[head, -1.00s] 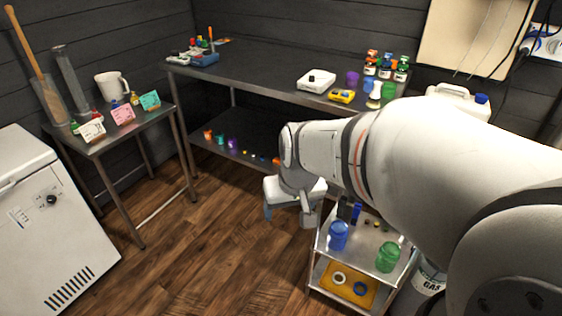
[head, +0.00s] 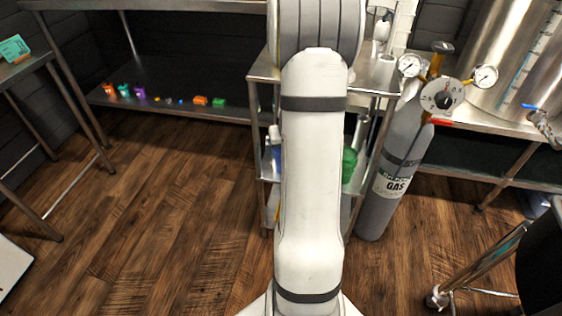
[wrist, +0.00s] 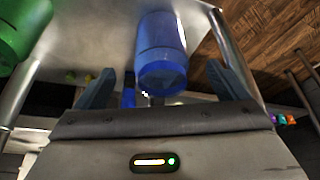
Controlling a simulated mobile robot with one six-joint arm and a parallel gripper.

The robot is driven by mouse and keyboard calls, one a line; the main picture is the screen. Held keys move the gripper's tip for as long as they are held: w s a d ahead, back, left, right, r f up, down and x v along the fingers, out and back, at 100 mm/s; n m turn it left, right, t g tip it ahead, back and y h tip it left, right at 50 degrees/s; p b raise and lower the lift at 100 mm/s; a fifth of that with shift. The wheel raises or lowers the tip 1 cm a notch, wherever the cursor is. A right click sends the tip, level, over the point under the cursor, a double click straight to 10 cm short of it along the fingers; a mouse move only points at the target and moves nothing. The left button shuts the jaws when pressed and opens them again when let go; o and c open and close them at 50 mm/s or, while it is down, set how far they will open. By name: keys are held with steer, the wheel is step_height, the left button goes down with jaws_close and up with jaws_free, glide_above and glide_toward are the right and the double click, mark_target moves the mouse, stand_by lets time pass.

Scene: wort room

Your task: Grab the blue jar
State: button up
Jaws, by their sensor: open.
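The blue jar (wrist: 162,50) is in the middle of the wrist view, between the two fingers of my gripper (wrist: 161,68). The fingers are apart, with visible gaps on both sides of the jar. In the head view a sliver of the blue jar (head: 276,158) shows on the steel cart, left of my arm. My arm covers the rest of the jar in the head view, and my gripper cannot be made out there.
A green jar (head: 349,165) stands on the same cart; it also shows in the wrist view (wrist: 20,28). Cart posts (wrist: 236,50) rise near the jar. A gas cylinder (head: 392,170) stands right of the cart. Floor (head: 180,200) to the left is clear.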

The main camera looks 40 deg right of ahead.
steer(key=b+x, duration=0.3)
steer(key=x, duration=0.4)
steer(key=shift+f+b, duration=0.35)
steer(key=shift+f, duration=0.1)
steer(key=shift+r, duration=0.1)
steer(key=c, duration=1.2)
steer(key=shift+r, duration=0.1)
